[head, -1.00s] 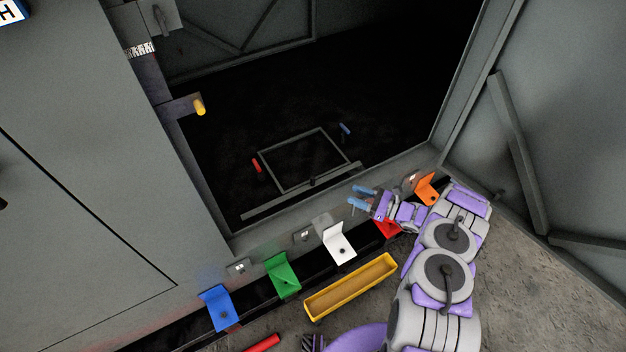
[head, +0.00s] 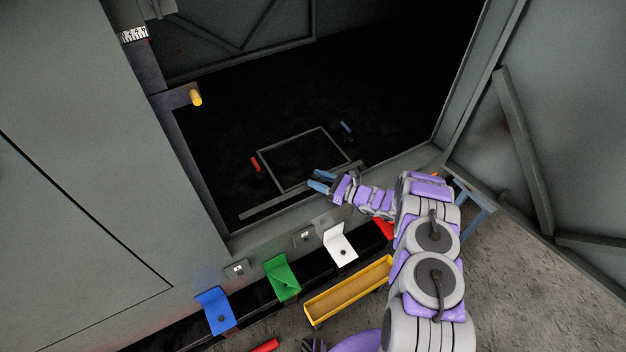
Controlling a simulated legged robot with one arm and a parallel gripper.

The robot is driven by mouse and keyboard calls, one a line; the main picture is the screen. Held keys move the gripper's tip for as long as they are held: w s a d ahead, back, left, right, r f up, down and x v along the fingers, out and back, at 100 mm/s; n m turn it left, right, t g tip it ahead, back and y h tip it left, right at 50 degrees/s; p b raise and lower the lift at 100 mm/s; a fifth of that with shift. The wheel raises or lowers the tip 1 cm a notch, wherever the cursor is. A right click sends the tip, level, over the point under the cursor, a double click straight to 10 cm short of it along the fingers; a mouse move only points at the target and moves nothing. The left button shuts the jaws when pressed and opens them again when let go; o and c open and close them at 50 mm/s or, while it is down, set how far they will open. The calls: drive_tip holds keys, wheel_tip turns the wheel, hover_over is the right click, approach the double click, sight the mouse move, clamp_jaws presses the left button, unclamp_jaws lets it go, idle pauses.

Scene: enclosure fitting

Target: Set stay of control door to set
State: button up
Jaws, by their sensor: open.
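The open grey door panel (head: 580,120) stands at the right, with a diagonal brace (head: 522,150) across its inner face. A thin blue-grey bracket (head: 478,205) shows between my arm and the door's lower edge. I cannot tell whether it is the stay or how it is set. My gripper (head: 314,179) is open and empty, its two blue fingers pointing left over the sill of the dark opening. It is well left of the door and bracket. My arm hides most of the orange tab and part of the sill.
Blue (head: 216,310), green (head: 282,277), white (head: 340,243) and red (head: 385,228) tabs line the sill front. A yellow tray (head: 348,291) lies before them. A yellow peg (head: 195,97) sticks out at the left post. The dark opening has free room above its floor frame (head: 300,158).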

drive_tip(key=shift+x, duration=1.15)
drive_tip(key=shift+c, duration=0.4)
clamp_jaws()
